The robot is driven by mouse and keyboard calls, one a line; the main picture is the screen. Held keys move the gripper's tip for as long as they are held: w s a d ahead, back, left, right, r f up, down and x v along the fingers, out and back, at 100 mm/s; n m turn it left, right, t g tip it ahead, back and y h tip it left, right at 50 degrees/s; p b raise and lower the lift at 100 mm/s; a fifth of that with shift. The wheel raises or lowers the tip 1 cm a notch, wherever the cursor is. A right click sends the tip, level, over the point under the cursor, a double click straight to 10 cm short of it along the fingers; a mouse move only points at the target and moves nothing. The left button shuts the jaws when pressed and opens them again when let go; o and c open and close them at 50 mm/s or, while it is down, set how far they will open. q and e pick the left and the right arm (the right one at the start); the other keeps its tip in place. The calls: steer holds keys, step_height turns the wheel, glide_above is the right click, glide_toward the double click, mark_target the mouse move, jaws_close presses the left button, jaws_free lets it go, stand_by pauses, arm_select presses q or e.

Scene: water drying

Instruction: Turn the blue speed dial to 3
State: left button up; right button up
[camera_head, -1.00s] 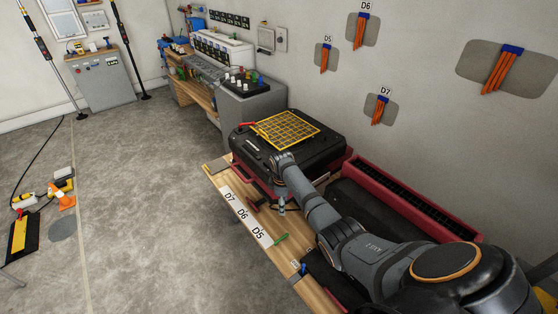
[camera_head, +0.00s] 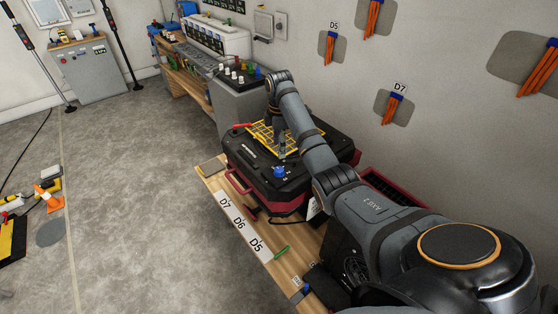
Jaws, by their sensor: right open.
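The blue speed dial (camera_head: 279,171) stands on the near side of the top of a black and red machine (camera_head: 250,172). The number it points to is too small to read. My right gripper (camera_head: 281,154) points down over the yellow grid on the machine's top, just beyond the dial in the picture. It is open, and I see nothing held in it. It looks apart from the dial, but its exact height is hard to tell. My left gripper is out of view.
A yellow grid (camera_head: 262,137) covers part of the machine's top, with a red handle beside it. A wooden bench (camera_head: 213,187) with a label strip reading D7, D6, D5 lies in front. A grey cabinet (camera_head: 232,105) stands behind. Orange bundles hang on the wall.

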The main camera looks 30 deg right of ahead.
mark_target(279, 169)
steer(key=shift+s+a+f+p, duration=0.3)
steer(key=shift+s+a+f, duration=0.1)
steer(key=shift+s+f, duration=0.3)
steer(key=shift+w+f, duration=0.2)
steer(key=shift+f, duration=0.95)
steer(key=f, duration=0.3)
steer(key=shift+w+d+f+p, duration=0.25)
steer(key=shift+d+f+p, duration=0.05)
steer(key=shift+f+p, duration=0.1)
step_height(279, 169, down, 2)
steer(key=shift+a+f, duration=0.1)
steer(key=shift+f, duration=0.2)
steer(key=c, duration=1.2)
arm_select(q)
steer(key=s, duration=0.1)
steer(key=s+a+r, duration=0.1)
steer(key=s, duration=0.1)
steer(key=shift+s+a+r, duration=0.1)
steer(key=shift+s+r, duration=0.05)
arm_select(e)
steer(key=shift+o, duration=0.2)
